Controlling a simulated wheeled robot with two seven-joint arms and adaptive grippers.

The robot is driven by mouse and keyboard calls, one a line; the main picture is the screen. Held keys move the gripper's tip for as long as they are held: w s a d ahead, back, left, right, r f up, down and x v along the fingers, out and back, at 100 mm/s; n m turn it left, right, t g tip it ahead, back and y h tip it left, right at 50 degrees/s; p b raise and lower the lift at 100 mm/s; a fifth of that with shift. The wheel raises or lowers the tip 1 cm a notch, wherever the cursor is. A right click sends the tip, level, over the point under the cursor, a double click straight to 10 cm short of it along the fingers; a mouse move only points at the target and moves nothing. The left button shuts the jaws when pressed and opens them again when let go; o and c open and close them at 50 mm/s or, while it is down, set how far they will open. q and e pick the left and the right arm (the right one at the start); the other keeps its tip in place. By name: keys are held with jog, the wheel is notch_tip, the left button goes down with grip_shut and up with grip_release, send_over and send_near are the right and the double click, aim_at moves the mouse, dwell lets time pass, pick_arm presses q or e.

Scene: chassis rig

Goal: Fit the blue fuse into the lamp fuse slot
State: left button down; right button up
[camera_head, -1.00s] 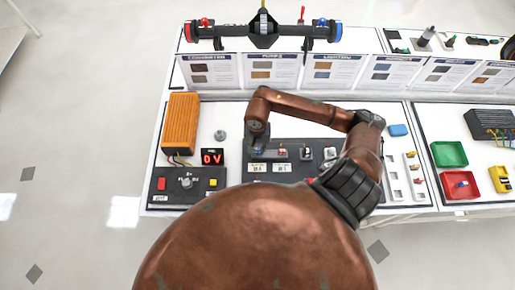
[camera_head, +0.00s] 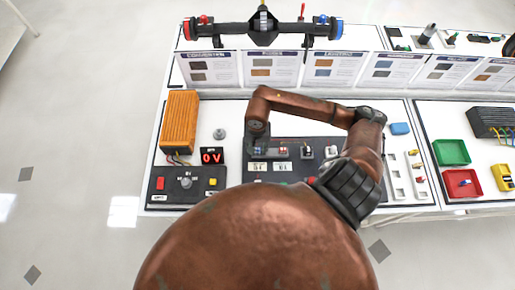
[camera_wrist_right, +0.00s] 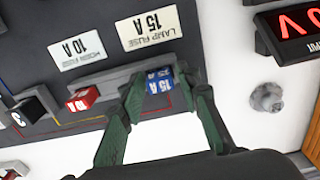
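The blue fuse (camera_wrist_right: 160,81) stands at the lamp fuse slot, in the grey holder just below the "LAMP FUSE 15 A" label (camera_wrist_right: 149,27), which appears upside down in the right wrist view. My right gripper (camera_wrist_right: 158,85) has its green fingers on both sides of the blue fuse, with the tips closed against it. How deep the fuse sits is hidden. In the head view my right gripper (camera_head: 257,148) is over the left part of the dark fuse panel (camera_head: 310,150). My left gripper is not in view.
A red fuse (camera_wrist_right: 83,99) sits beside it under the "10 A" label (camera_wrist_right: 76,48). A red display (camera_head: 211,156) reads 0 V, with a grey knob (camera_wrist_right: 267,97) nearby. An orange ribbed box (camera_head: 180,120) stands at left; red (camera_head: 463,190) and green (camera_head: 440,151) trays stand at right.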

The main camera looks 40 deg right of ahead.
jog(key=shift+o, duration=0.5)
jog(key=shift+r+p, duration=0.4)
jog(key=shift+p, duration=0.1)
jog(key=shift+r+p, duration=0.4)
jog(key=shift+p, duration=0.05)
notch_tip(320, 180, up, 12)
jog(key=b, duration=0.1)
jog(key=shift+f, duration=0.2)
